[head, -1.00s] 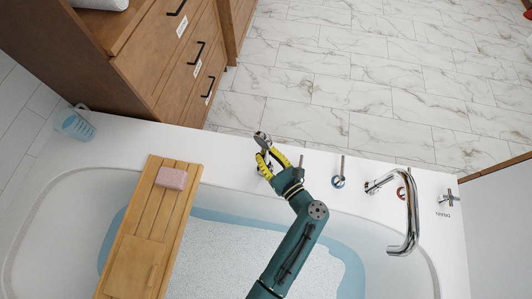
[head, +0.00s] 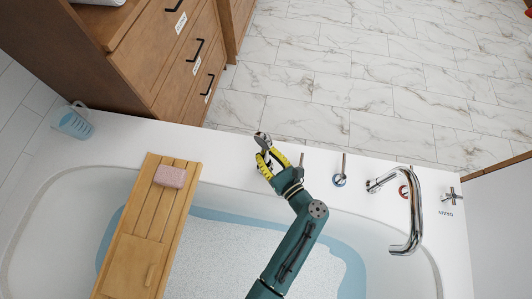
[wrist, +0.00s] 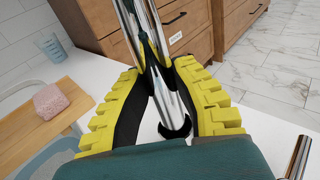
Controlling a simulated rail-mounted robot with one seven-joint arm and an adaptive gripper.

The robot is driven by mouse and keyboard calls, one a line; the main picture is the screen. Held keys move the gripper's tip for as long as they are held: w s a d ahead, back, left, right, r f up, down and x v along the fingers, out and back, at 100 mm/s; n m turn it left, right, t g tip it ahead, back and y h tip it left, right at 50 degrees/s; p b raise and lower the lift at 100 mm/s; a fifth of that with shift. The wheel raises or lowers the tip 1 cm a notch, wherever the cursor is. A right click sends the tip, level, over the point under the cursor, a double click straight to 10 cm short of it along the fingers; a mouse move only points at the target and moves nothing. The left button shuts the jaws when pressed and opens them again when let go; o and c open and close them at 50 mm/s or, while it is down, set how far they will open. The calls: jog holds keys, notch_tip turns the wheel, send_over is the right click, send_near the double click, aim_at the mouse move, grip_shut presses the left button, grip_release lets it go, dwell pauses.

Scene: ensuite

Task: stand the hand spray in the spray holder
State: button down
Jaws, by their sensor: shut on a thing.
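The hand spray is a shiny chrome piece (head: 262,138) above the tub's far rim in the head view. My gripper (head: 267,160) has its yellow, black-lined fingers closed around it. In the wrist view the chrome handle (wrist: 168,92) runs between the fingers of my gripper (wrist: 163,85), leaning slightly, with a dark curved piece at its lower end. The spray holder cannot be clearly picked out; my gripper and the spray cover part of the rim there. I cannot tell whether the spray touches a holder.
A chrome spout (head: 412,215) and handles (head: 340,171) stand along the rim to the right. A wooden bath tray (head: 150,225) with a pink soap (head: 170,176) crosses the tub at left. A clear blue jug (head: 74,122) stands at the far left corner. Wooden drawers (head: 170,70) stand behind.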

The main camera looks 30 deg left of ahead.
jog(key=shift+f+b, duration=0.45)
jog(key=shift+f, duration=0.3)
jog(key=c, duration=0.9)
grip_release()
jog(key=shift+s, duration=0.1)
jog(key=f+v, duration=0.1)
jog(key=v, duration=1.1)
jog(key=shift+r, duration=0.5)
